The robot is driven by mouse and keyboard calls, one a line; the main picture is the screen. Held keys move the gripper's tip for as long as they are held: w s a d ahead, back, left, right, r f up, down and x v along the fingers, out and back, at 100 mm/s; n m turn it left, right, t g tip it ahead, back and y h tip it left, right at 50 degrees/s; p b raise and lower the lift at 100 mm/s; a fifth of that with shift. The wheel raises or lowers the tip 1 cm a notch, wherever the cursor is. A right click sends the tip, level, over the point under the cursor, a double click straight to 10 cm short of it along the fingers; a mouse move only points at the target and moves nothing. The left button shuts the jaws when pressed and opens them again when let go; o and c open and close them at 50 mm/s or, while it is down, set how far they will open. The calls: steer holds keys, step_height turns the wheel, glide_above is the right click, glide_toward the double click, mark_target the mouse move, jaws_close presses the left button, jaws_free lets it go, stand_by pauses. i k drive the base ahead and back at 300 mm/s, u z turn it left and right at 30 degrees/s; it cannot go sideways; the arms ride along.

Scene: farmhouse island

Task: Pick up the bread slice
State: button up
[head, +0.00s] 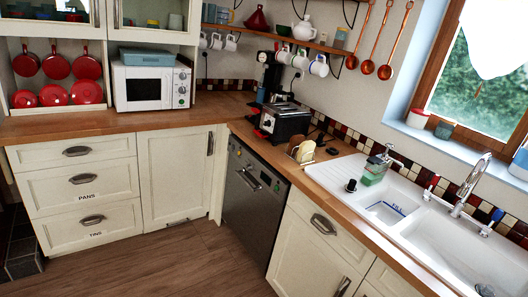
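What look like bread slices (304,151) stand upright in a small rack on the wooden counter, between the toaster and the sink. They are small in the picture, and I cannot tell how many there are. A black and silver toaster (286,121) stands just behind them on the counter; I cannot see whether its slots hold anything. My gripper is not in view.
The wooden counter (140,117) turns a corner above cream cabinets and a dark dishwasher (251,195). A white sink (335,177) with a tap (470,185) and green soap bottle (375,170) lies right of the bread. The wooden floor (165,265) in front is clear.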

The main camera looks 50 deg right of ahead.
mark_target(306, 146)
steer(key=z, duration=0.15)
steer(key=i, duration=1.25)
steer(key=z, duration=0.75)
steer(key=i, duration=1.3)
steer(key=z, duration=1)
steer(key=i, duration=1.1)
steer(key=z, duration=0.35)
